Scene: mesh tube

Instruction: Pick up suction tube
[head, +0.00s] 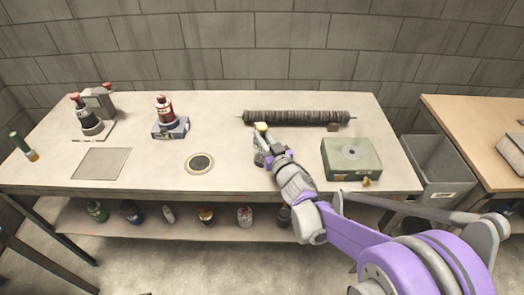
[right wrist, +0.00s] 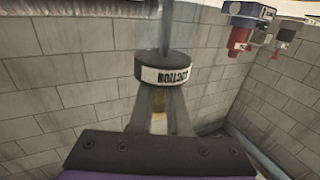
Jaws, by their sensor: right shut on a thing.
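The suction tube (right wrist: 165,28) is a clear tube with a dark cap. Its white label band (right wrist: 165,75), partly readable as "SUCTION", appears upside down in the right wrist view. My right gripper (right wrist: 163,100) is shut on it, with a finger on each side below the band. In the head view my right gripper (head: 264,150) is over the bench's middle right, and a pale yellow-green end (head: 261,127) shows at its tip. Whether the tube touches the bench is hidden. My left gripper is not in view.
A long dark mesh roll (head: 297,116) lies behind the gripper on the bench (head: 225,115). A green box (head: 350,158) stands to the right, a round black inset (head: 200,163) to the left. A red bottle (head: 165,108) on a blue-grey base and a microscope-like device (head: 90,118) stand further left.

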